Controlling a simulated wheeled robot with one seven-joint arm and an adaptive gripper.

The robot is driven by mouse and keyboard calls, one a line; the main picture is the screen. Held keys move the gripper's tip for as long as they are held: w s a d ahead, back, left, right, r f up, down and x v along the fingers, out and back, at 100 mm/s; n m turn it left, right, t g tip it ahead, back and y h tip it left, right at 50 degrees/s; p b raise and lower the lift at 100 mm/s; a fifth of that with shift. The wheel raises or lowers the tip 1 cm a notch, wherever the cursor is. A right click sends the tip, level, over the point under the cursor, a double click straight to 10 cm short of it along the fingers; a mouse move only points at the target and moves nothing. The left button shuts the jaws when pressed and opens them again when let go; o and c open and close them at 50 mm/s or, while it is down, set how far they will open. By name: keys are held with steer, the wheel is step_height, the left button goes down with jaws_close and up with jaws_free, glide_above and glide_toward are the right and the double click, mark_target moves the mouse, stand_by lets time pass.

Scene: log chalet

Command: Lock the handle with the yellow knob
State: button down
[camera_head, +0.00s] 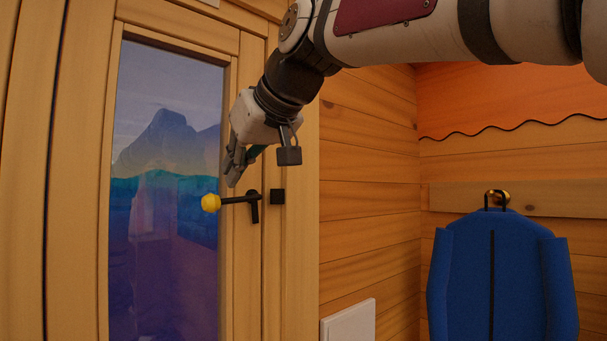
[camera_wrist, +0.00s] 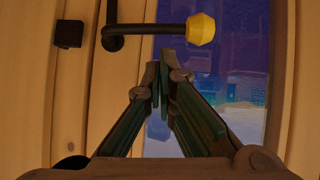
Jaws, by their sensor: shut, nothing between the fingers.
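The door handle (camera_head: 240,200) is a black lever with a yellow knob (camera_head: 210,203) at its left end. The lever lies roughly level, reaching from its black plate over the door frame toward the glass. My gripper (camera_head: 233,178) is shut and empty, just above the lever in the head view. In the wrist view my shut fingertips (camera_wrist: 162,62) point at the lever (camera_wrist: 155,29), close to it, with the yellow knob (camera_wrist: 201,29) to their right. I cannot tell whether the fingertips touch the lever.
A small black block (camera_head: 277,196) sits on the frame right of the handle. The wooden door has a tall glass pane (camera_head: 165,190). A blue jacket (camera_head: 500,275) hangs on a wall hook at the right. A white panel (camera_head: 348,322) is on the wall low down.

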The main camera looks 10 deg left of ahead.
steer(key=shift+w+f, duration=0.1)
steer(key=shift+f, duration=0.5)
steer(key=shift+f, duration=0.1)
steer(key=shift+a+f, duration=0.1)
steer(key=shift+f+b, duration=0.25)
steer(key=shift+b, duration=0.35)
